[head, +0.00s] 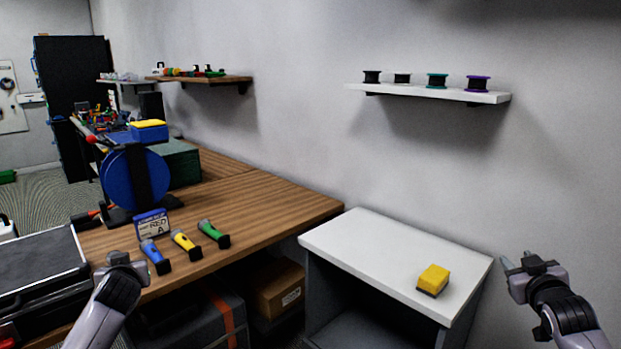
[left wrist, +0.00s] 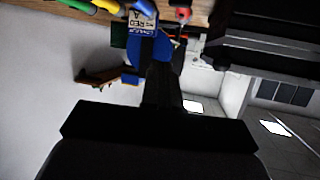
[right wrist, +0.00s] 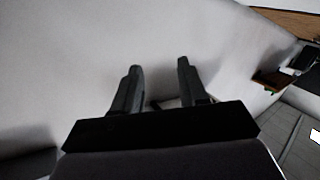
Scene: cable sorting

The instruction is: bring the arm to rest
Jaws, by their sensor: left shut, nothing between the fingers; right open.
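My right gripper (head: 515,268) is at the right of the head view, beside the white-topped cabinet. Its two fingers are apart and empty; the right wrist view (right wrist: 158,85) shows only wall between them. My left gripper (head: 120,262) is at the lower left of the head view, in front of the wooden workbench (head: 255,200). In the left wrist view its fingers (left wrist: 163,75) are together with nothing between them. Both arms are clear of the objects in view.
The white-topped cabinet (head: 365,245) carries a yellow sponge-like block (head: 433,280). On the bench are blue (head: 155,256), yellow (head: 185,244) and green (head: 213,233) flashlight-like tools, a label sign (head: 153,224) and a blue reel (head: 135,178). A wall shelf (head: 430,92) holds several spools.

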